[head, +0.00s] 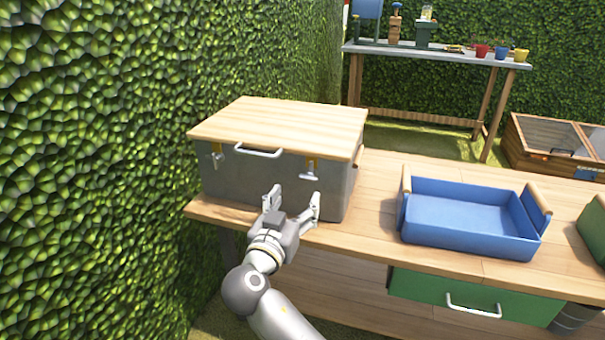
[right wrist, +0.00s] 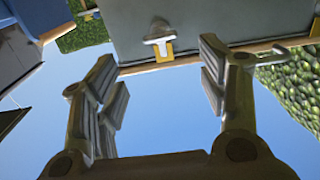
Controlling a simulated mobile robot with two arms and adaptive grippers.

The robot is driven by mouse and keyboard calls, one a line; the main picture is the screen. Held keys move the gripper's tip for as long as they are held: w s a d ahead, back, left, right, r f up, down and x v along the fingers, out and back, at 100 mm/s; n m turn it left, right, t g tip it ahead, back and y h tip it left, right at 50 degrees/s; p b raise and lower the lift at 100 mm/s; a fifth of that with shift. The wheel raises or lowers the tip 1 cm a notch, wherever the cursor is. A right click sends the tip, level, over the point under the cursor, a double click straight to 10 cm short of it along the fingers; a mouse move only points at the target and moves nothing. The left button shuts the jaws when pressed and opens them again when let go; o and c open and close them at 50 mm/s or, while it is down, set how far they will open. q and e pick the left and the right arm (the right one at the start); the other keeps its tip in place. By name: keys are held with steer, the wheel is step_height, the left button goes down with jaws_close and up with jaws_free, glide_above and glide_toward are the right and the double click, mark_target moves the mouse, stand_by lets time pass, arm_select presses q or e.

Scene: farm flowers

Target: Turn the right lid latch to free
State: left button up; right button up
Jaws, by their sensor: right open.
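A grey box (head: 275,180) with a pale wooden lid (head: 285,125) stands on the workbench. The right lid latch (head: 310,174) is on its front below the lid edge, a silver lever lying crosswise by a brass plate. In the right wrist view the latch (right wrist: 158,40) shows beyond the gap between my fingers. The left lid latch (head: 216,158) is at the box's other front end, its lever looking more upright. My right gripper (head: 294,198) is open and empty, in front of the box and a little below the right latch, apart from it. My left gripper is out of view.
A lid handle (head: 258,151) sticks out between the latches. A blue tray (head: 470,236) stands right of the box on the wooden workbench (head: 375,235), with bare bench between. A hedge (head: 90,170) rises close on the left.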

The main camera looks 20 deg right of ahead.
mark_target(308, 178)
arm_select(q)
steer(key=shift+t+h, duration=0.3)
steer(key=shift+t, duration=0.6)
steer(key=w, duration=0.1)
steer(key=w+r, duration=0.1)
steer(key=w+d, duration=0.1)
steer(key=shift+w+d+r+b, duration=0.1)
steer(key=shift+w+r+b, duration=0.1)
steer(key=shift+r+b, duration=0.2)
arm_select(e)
steer(key=x, duration=0.9)
steer(key=shift+w+d, duration=0.15)
steer(key=c, duration=1)
